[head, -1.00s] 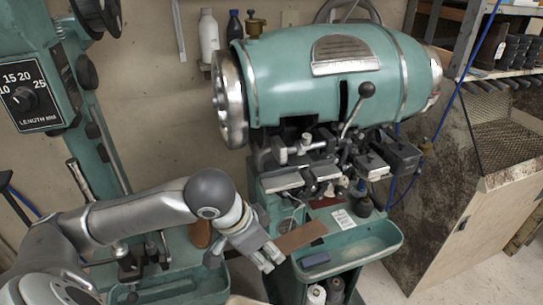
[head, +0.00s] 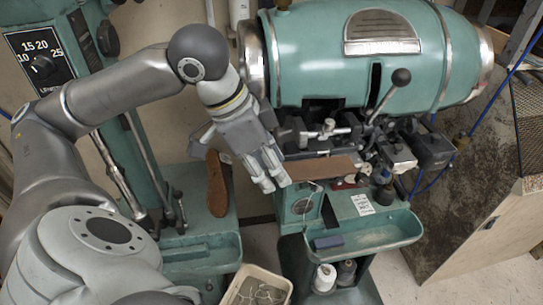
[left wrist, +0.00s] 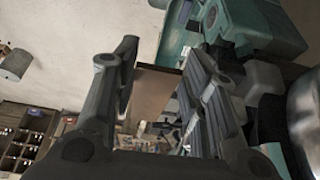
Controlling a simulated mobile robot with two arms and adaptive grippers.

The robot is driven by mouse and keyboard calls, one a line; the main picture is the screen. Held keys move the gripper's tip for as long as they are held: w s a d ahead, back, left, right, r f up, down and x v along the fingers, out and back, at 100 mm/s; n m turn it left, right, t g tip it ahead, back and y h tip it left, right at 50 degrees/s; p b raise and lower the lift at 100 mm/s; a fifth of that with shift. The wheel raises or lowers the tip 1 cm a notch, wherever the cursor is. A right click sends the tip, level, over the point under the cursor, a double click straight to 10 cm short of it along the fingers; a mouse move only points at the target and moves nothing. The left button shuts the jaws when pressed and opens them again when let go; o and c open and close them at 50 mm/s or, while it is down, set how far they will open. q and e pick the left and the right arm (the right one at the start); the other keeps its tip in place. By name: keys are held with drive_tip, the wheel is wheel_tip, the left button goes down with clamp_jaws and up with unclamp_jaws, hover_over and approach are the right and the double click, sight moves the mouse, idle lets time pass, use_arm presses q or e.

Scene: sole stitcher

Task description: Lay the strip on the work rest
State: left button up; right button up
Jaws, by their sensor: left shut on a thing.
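The strip (head: 325,168) is a flat brown piece, held at its left end by my left gripper (head: 272,178). The gripper is shut on it, and the strip sticks out to the right across the front of the teal stitching machine (head: 360,60). In the left wrist view the strip (left wrist: 153,92) shows between the two fingers (left wrist: 160,98). The strip's right end is near the machine's metal parts (head: 398,150). The strip partly hides the grey plates there, which I take to be the work rest; I cannot tell whether it touches them. My right gripper is not in view.
A black-knobbed lever (head: 390,92) rises above the plates. A teal tray (head: 375,238) with a dark blue block (head: 328,242) is below. A brown sole (head: 217,184) stands left of the gripper. A bin (head: 236,296) is at the bottom.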

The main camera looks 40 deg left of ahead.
use_arm(q)
drive_tip(key=w+a+f+b, duration=0.3)
drive_tip(key=a+f+b, duration=0.1)
drive_tip(key=b, duration=0.1)
idle(0.7)
drive_tip(key=shift+d, duration=0.1)
drive_tip(key=o, duration=0.9)
drive_tip(key=shift+w, duration=0.1)
